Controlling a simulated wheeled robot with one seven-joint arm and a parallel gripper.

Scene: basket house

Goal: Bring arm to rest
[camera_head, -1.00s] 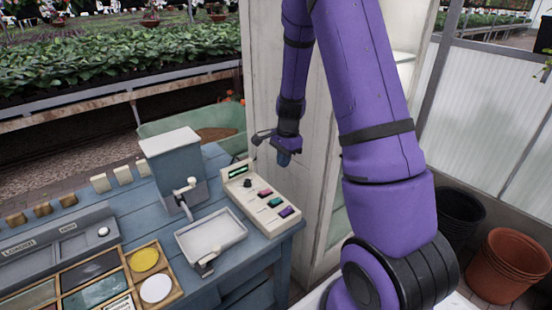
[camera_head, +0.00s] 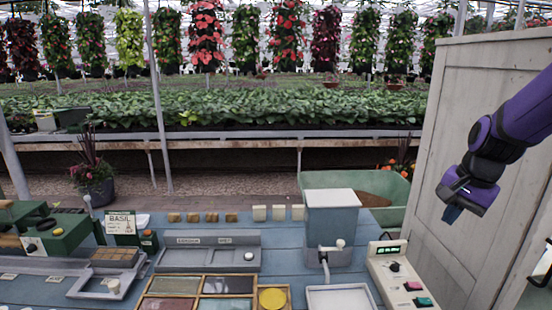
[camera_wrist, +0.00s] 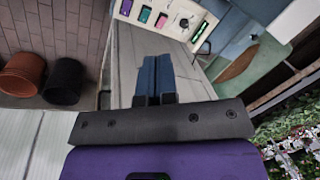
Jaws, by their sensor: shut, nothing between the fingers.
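My purple arm comes in from the right edge in the head view. My gripper (camera_head: 452,212) hangs in the air in front of the pale wooden cabinet door, to the right of the workbench. In the wrist view its two blue fingers (camera_wrist: 154,75) lie together with nothing between them. No object touches the gripper.
The blue workbench (camera_head: 210,285) holds a button panel (camera_head: 398,275), a blue-grey hopper (camera_head: 333,225) and a sample tray (camera_head: 215,285). The tall pale cabinet (camera_head: 480,110) stands close behind my arm.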

